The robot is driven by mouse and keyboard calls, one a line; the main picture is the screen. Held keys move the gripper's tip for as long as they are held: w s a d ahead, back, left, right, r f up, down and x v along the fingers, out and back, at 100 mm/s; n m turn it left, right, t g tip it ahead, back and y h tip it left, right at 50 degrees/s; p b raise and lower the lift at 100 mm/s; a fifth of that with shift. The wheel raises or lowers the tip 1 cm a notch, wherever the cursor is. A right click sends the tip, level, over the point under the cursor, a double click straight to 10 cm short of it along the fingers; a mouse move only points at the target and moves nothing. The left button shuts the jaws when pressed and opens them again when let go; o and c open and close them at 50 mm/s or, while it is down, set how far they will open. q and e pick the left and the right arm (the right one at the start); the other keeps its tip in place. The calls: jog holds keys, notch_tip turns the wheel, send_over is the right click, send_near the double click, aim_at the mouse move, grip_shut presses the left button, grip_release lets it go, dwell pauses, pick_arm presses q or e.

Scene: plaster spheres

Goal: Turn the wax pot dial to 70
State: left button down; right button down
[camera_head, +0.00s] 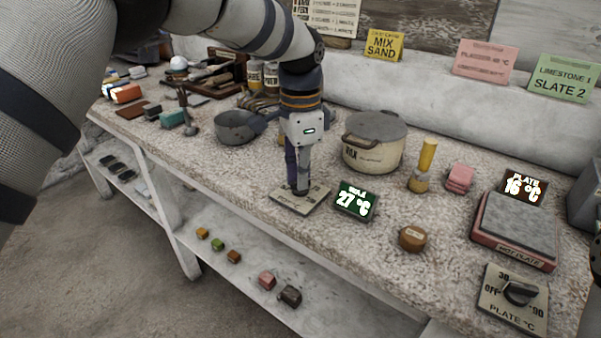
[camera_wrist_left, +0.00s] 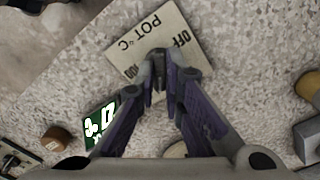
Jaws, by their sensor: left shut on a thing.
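The wax pot (camera_head: 372,142) is a cream lidded pot standing on the bench. Its dial plate (camera_head: 318,203) lies in front of it, and the wrist view shows the plate (camera_wrist_left: 137,38) with "OFF" and "POT °C" on it. My left gripper (camera_head: 300,190) points down over the plate and is shut on the dial knob. In the wrist view the fingertips (camera_wrist_left: 160,78) meet around the knob, which they mostly hide, so its setting cannot be read. The green wax display (camera_head: 355,201) reads 27 °C.
A hotplate (camera_head: 515,228) with its own dial (camera_head: 519,292) and a display reading 16 °C (camera_head: 524,187) is at the right.

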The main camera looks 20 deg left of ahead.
dwell(0.4)
pick_arm(q)
jog(key=c, duration=1.7)
grip_release()
notch_tip(320, 180, up, 12)
